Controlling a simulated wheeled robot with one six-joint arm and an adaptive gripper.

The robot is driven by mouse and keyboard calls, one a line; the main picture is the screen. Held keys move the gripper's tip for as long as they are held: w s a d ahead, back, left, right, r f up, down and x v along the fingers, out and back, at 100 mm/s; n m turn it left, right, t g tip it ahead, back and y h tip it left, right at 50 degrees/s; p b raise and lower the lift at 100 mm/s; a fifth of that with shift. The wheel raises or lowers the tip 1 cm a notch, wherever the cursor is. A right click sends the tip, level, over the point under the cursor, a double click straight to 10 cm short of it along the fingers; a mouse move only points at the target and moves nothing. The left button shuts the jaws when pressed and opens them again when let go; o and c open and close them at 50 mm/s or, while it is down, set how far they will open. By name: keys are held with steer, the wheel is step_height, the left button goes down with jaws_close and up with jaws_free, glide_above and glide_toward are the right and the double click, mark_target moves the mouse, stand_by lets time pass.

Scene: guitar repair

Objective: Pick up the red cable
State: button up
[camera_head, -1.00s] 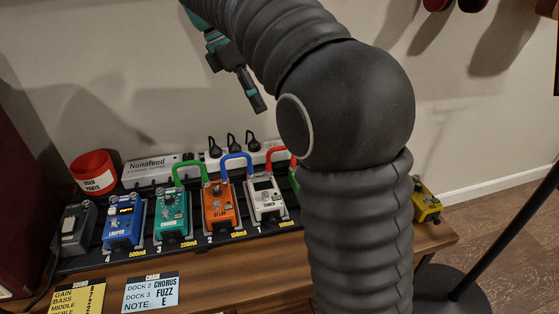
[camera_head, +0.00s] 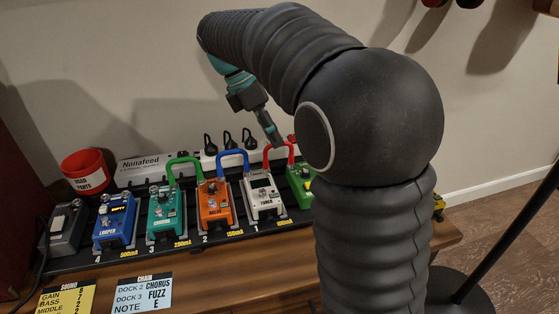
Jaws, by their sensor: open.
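The red cable (camera_head: 270,150) is a short arch between the white tuner pedal (camera_head: 262,196) and the green pedal (camera_head: 300,185) at the right end of the board. My gripper (camera_head: 274,139) is open and points down at the top of the red cable, very close to it in the picture. I cannot tell whether it touches. My arm hides part of the green pedal and what lies to its right.
A green cable (camera_head: 171,166) and a blue cable (camera_head: 220,160) arch between the neighbouring pedals. Black plugs (camera_head: 228,139) stand in the white power strip (camera_head: 148,169) behind. A red cup (camera_head: 85,168) stands at the back left. A dark stand pole (camera_head: 505,238) rises at the right.

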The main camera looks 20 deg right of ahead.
steer(key=x, duration=0.3)
steer(key=shift+d+f+b, duration=0.1)
steer(key=shift+f+b, duration=0.05)
steer(key=shift+b, duration=0.15)
jaws_close()
